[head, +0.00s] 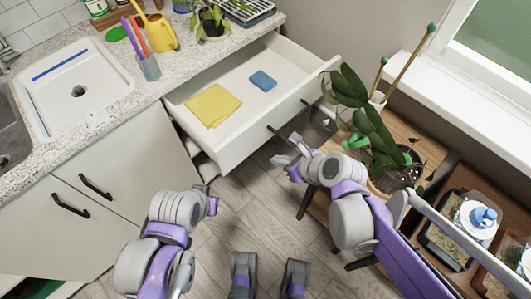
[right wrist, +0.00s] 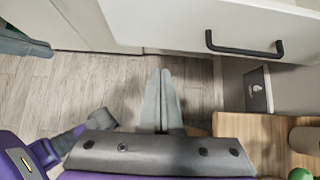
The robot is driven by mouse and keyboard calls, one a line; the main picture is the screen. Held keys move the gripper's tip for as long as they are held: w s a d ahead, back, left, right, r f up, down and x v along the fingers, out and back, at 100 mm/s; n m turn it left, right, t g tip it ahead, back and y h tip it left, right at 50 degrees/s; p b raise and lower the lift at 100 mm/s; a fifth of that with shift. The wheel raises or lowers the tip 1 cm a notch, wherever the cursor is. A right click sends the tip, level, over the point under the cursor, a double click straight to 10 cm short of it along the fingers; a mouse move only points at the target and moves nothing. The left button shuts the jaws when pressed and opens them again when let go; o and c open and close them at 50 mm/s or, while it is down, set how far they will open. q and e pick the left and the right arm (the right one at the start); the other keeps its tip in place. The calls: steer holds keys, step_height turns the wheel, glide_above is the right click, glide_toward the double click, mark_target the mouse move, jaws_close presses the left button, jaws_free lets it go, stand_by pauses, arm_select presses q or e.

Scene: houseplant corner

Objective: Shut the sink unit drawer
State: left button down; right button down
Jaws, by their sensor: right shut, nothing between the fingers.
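The sink unit drawer (head: 243,134) is pulled well out from under the counter in the head view. Its white front (right wrist: 190,22) and black bar handle (right wrist: 245,46) cross the top of the right wrist view. My right gripper (head: 284,160) is shut and empty, just in front of the drawer front, below the handle in the picture. In the right wrist view its fingertips (right wrist: 165,74) lie together, left of the handle, with no contact visible. My left arm's end (head: 211,203) is low in front of the cupboard doors; its fingers are mostly hidden.
A yellow cloth (head: 213,105) and a blue sponge (head: 263,81) lie inside the drawer. A wooden plant stand (head: 412,140) with potted plants is close to my right arm. The counter (head: 175,70) holds a cup of tools and a yellow watering can (head: 161,33). The floor below the drawer is clear.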

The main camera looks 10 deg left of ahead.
mark_target(247, 147)
steer(key=x, duration=0.3)
steer(key=r+b+x, duration=0.1)
steer(key=x, duration=0.3)
steer(key=a+b+x, duration=0.1)
steer(key=x, duration=0.3)
steer(key=shift+w+a, duration=0.15)
steer(key=shift+w, duration=0.35)
steer(key=shift+w+a+r, duration=0.1)
steer(key=shift+w+a, duration=0.3)
steer(key=shift+a, duration=0.05)
